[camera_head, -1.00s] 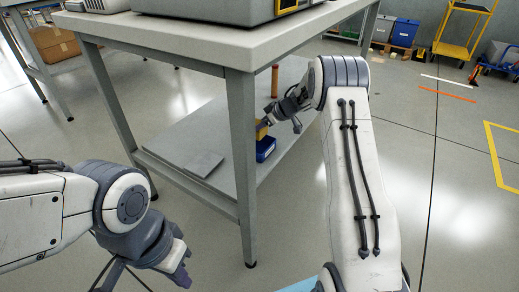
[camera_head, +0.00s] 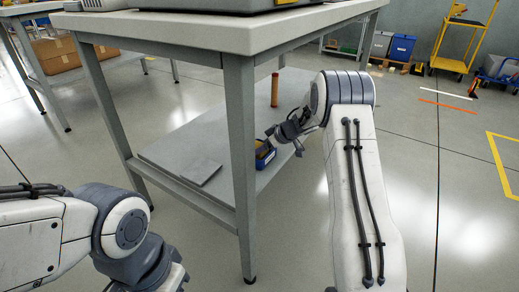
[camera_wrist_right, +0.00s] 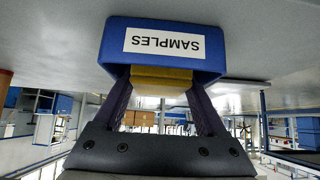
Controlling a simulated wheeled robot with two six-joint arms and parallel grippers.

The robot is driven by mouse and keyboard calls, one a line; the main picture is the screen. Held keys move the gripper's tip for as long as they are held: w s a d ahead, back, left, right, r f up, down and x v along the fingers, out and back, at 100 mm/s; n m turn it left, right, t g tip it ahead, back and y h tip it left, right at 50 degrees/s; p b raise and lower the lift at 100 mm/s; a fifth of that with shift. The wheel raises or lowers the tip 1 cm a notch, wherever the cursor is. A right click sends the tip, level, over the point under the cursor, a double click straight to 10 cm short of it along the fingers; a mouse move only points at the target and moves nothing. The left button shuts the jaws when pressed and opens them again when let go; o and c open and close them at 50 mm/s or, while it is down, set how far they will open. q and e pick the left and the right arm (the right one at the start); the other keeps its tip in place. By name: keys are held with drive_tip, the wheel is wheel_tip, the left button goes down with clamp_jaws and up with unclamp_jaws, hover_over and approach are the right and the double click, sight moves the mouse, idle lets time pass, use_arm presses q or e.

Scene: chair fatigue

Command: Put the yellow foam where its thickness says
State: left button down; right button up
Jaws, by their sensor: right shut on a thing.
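The yellow foam (camera_wrist_right: 161,80) is between the fingers of my right gripper (camera_wrist_right: 160,88) in the right wrist view, where the picture is upside down. The gripper is shut on it. Part of the foam is hidden by the blue bin (camera_wrist_right: 163,45), labelled SAMPLES; I cannot tell how deep it sits in the bin. In the head view the blue bin (camera_head: 264,154) stands on the lower shelf behind the table leg, with my right gripper (camera_head: 272,135) just above it. My left gripper (camera_head: 172,280) is at the bottom edge, its fingers mostly cut off.
The grey table leg (camera_head: 241,170) stands close left of the bin. The lower shelf (camera_head: 205,135) carries a flat grey plate (camera_head: 198,171) and an upright brown cylinder (camera_head: 275,89). The table top (camera_head: 210,30) overhangs the shelf.

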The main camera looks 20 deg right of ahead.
drive_tip(key=o, duration=1.2)
drive_tip(key=p+v, duration=0.8)
drive_tip(key=v, duration=0.4)
drive_tip(key=shift+r, duration=0.15)
